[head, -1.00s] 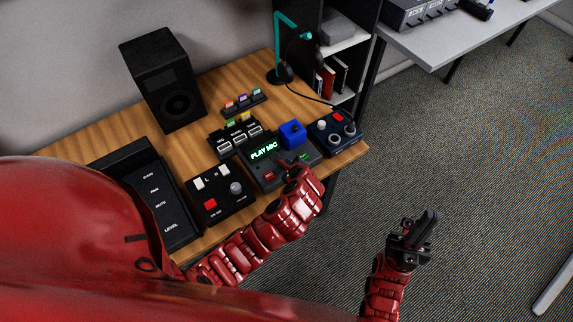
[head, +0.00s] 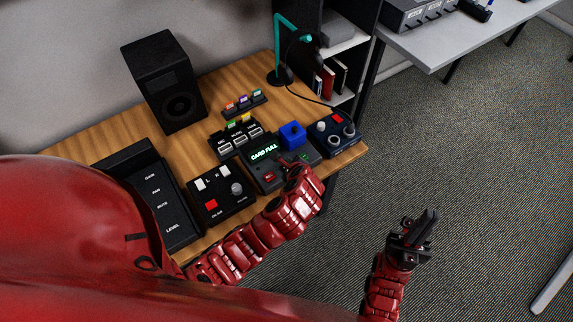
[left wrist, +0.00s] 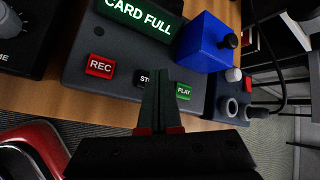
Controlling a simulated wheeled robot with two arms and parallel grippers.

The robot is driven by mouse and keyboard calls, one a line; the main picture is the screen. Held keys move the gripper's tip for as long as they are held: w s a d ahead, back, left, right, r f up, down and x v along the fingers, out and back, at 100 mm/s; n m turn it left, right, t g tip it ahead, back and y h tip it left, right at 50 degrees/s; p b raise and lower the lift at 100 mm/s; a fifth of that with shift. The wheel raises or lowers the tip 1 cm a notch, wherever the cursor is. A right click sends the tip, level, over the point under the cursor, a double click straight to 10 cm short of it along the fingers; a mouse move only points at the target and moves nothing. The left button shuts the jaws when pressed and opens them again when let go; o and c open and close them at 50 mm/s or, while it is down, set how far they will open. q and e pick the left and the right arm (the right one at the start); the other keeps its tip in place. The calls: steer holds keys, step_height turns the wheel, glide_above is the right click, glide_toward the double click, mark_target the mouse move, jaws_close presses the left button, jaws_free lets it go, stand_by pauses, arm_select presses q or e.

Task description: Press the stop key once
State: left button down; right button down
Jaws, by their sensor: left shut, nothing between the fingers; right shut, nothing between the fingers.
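The recorder (head: 259,172) is a dark box on the desk with a lit green display (left wrist: 140,17) reading "CARD FULL". In the left wrist view its front shows a red REC key (left wrist: 101,66), a dark stop key (left wrist: 143,77) and a green PLAY key (left wrist: 184,91). My left gripper (left wrist: 161,74) is shut and empty, with its tips over the right part of the stop key, hiding the end of its label. I cannot tell whether they touch it. In the head view my left gripper (head: 283,163) is at the recorder's front. My right gripper (head: 429,222) is shut over the floor.
A blue block (head: 292,134) adjoins the recorder's display. A box with knobs (head: 337,134) is to its right, and a panel with a red button (head: 216,192) to its left. A card rack (head: 234,139), speaker (head: 165,82) and teal lamp (head: 279,50) stand behind.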

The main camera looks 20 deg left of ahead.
arm_select(q)
step_height(320, 180, up, 5)
steer(key=p, duration=0.4)
steer(key=shift+w+f, duration=0.1)
stand_by(0.9)
